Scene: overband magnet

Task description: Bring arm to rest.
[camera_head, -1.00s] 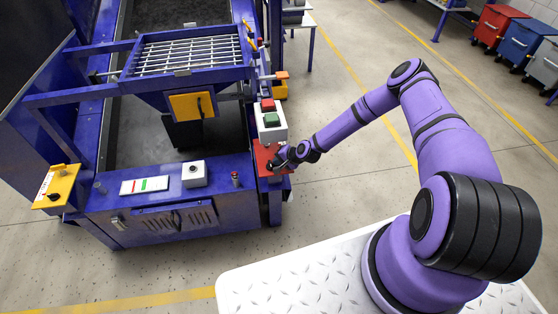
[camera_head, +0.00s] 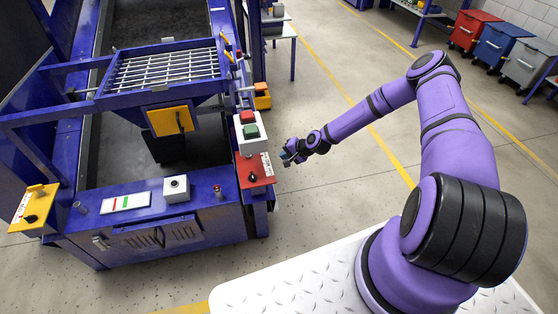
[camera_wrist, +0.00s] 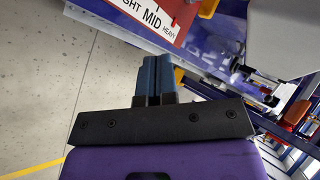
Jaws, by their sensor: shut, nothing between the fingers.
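My purple arm reaches out to the left from my white base in the head view. My gripper (camera_head: 287,157) is just to the right of the red panel (camera_head: 254,174) on the machine's corner, with a small gap between them. In the wrist view the two blue fingers of my gripper (camera_wrist: 156,78) are together with nothing between them. The red panel also shows in the wrist view (camera_wrist: 159,18), with the words MID and HEAVY and part of another word. A black knob sits on the red panel in the head view.
A box with a red and a green button (camera_head: 251,134) stands behind the red panel. The blue machine frame (camera_head: 165,235) fills the left side. A yellow panel (camera_head: 35,208) is at far left. Open floor (camera_head: 330,195) lies right of the machine. Coloured carts (camera_head: 510,45) stand far back right.

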